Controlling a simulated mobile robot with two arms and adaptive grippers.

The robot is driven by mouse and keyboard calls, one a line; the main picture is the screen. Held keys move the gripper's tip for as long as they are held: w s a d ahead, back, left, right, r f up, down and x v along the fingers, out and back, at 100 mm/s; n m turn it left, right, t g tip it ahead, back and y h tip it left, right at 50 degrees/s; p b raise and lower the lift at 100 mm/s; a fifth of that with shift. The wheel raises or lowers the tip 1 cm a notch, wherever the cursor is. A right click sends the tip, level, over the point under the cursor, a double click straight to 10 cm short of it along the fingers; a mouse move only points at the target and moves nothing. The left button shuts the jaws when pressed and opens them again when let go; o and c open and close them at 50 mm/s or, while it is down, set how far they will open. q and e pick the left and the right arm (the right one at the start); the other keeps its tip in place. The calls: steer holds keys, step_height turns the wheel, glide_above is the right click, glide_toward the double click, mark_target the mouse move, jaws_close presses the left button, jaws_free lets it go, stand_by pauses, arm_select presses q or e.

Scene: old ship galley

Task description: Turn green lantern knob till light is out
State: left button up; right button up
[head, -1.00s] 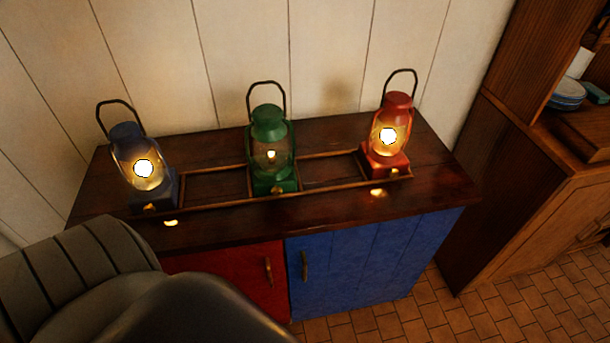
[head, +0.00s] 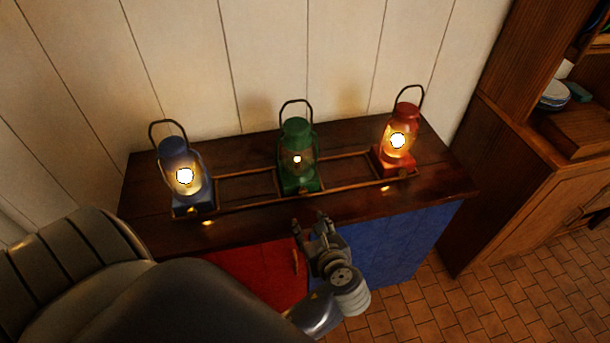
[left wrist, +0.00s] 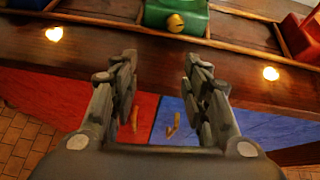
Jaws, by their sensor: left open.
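The green lantern (head: 297,150) stands upright in the middle of the cabinet top, between two other lanterns. A small, dim flame shows inside its glass. Its brass knob (left wrist: 175,23) is on the front of the green base (left wrist: 190,14) in the left wrist view. My left gripper (head: 311,222) is open and empty, in front of the cabinet's front edge. In the left wrist view its fingers (left wrist: 160,62) point toward the knob with a clear gap between them and it. My right gripper is not in view.
A blue lantern (head: 181,165) on the left and a red lantern (head: 400,138) on the right burn brightly. A low wooden rail (head: 245,202) runs round the lanterns. The cabinet has a red door (head: 262,272) and a blue door (head: 410,245). A wooden hutch (head: 510,170) stands right.

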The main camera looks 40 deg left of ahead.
mark_target(304, 193)
arm_select(q)
steer(key=w+a+m, duration=0.1)
steer(key=w+a, duration=0.1)
steer(key=w+a+f+m, duration=0.1)
steer(key=w+a, duration=0.2)
steer(key=w+a+y+p, duration=0.1)
steer(key=w+a, duration=0.1)
steer(key=shift+w+a+f+m+t, duration=0.25)
steer(key=shift+w+m+t, duration=0.15)
jaws_close()
